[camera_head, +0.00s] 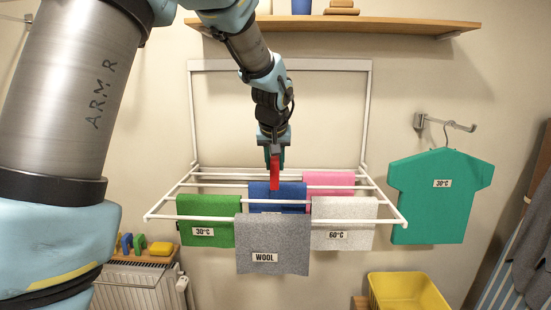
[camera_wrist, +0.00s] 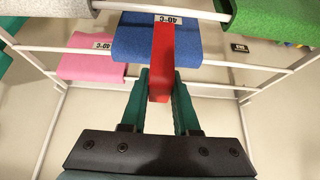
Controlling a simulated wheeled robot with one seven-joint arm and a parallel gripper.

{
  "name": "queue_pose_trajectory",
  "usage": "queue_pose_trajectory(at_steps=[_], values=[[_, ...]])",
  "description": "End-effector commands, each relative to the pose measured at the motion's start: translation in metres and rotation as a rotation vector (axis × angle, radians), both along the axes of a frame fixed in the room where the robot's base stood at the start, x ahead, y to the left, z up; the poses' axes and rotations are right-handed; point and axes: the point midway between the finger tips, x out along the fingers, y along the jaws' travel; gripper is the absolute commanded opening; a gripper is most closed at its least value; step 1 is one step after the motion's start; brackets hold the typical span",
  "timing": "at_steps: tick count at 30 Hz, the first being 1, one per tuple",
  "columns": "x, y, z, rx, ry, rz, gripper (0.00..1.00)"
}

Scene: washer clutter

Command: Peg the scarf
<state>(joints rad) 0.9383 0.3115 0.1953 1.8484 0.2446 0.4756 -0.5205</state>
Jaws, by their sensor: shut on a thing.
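My gripper (camera_head: 274,152) is shut on a red peg (camera_head: 275,175), which points down over the middle of the drying rack. The peg also shows between the fingers in the wrist view (camera_wrist: 161,60). It overlaps the blue cloth (camera_head: 263,191) in both views; I cannot tell if they touch. A grey cloth labelled WOOL (camera_head: 272,243) hangs over the front rod. No cloth is marked as a scarf, so I cannot tell which it is. The white rack (camera_head: 160,203) holds the cloths on parallel rods.
Green (camera_head: 208,221), speckled white (camera_head: 343,223) and pink (camera_head: 328,180) cloths hang around the blue one. A teal shirt (camera_head: 441,195) hangs at right above a yellow basket (camera_head: 405,290). Small coloured blocks (camera_head: 138,243) sit at lower left. A wooden shelf (camera_head: 340,24) is above.

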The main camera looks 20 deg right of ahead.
Motion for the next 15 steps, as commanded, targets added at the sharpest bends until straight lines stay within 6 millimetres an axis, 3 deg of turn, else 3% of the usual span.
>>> queue_pose_trajectory(at_steps=[15], values=[[-0.0038,0.0012,-0.0001,0.000,-0.002,-0.001,0.00]])
